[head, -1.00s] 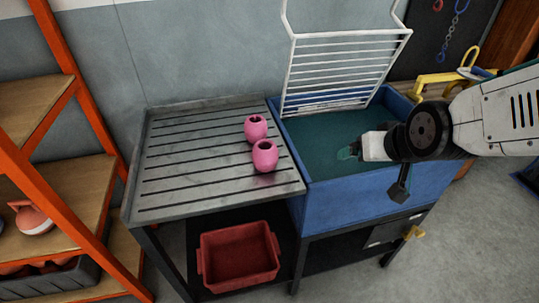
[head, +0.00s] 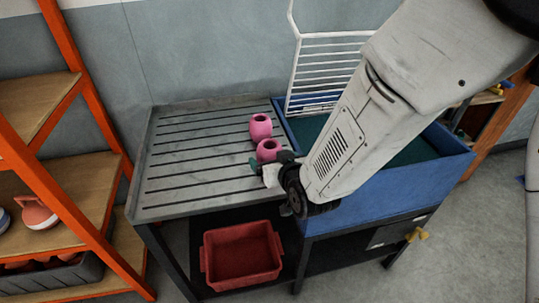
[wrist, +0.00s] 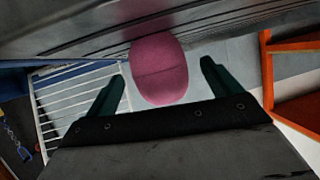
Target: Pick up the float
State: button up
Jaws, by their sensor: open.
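Two pink rounded floats with dark openings on top stand upright on the slatted metal drainboard (head: 190,160). The far float (head: 260,127) is just behind the near float (head: 268,149). My gripper (head: 270,162) is low at the near float, on its front side, and covers its lower part. In the wrist view a pink float (wrist: 160,55) lies ahead between the two spread dark-green fingers (wrist: 162,75), with gaps on both sides. The fingers are open and hold nothing. I cannot tell how much of the second float shows there.
The blue sink basin (head: 385,195) adjoins the board on the right, with a white wire rack (head: 318,72) at its back. A red bin (head: 241,255) sits on the lower shelf. An orange-framed shelf (head: 85,95) stands left. The board's left part is clear.

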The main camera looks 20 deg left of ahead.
jog(key=shift+x, duration=1.55)
jog(key=shift+d, duration=0.1)
jog(key=c, duration=1.1)
jog(key=shift+r, duration=0.1)
